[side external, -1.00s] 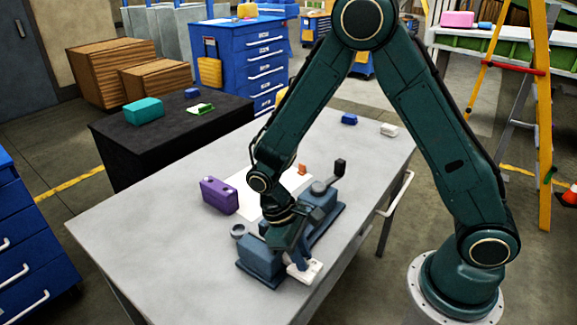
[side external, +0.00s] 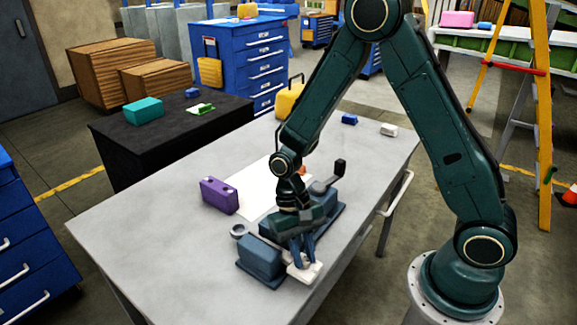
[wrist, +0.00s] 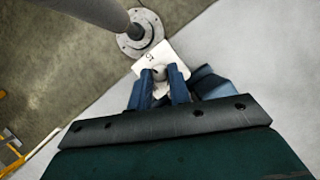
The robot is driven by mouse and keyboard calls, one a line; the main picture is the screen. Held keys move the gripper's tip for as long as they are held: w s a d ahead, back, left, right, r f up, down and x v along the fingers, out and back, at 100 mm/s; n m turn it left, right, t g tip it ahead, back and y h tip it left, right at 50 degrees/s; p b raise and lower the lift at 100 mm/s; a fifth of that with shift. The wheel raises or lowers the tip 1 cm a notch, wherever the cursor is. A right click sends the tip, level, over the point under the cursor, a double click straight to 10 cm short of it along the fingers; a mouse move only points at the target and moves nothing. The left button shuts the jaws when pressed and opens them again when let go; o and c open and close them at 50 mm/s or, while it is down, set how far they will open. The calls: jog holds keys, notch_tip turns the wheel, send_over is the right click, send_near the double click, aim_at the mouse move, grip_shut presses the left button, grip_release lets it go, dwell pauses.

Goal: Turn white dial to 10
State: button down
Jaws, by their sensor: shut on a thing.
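The white dial (wrist: 159,88) shows in the wrist view between the two blue fingers of my gripper (wrist: 160,85). A white plate (wrist: 177,50) with a dark number mark lies around and beyond it; I cannot read the number surely. In the side view my gripper (side external: 303,258) points down at the white plate (side external: 307,273) on the front of the blue-grey jig (side external: 262,255). The fingers are shut on the dial, which they mostly hide there. The dial's setting cannot be told.
The jig's rear part with a black-knobbed crank (side external: 338,170) stands close behind my gripper. A purple block (side external: 219,195) and a grey ring (side external: 238,231) are to the left on the grey table (side external: 150,225). The table's left side is clear.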

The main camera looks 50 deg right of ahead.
jog(key=shift+d+m+t+y, duration=0.1)
jog(key=shift+m+t+y, duration=0.2)
jog(key=shift+m, duration=0.65)
jog(key=shift+d+m+t+y, duration=0.1)
jog(key=shift+m+t+y, duration=0.2)
jog(key=shift+m, duration=0.65)
jog(key=c, duration=1.3)
grip_release()
jog(key=shift+r, duration=0.15)
jog(key=v, duration=1.3)
jog(key=shift+r, duration=0.2)
jog(key=shift+w+d, duration=0.1)
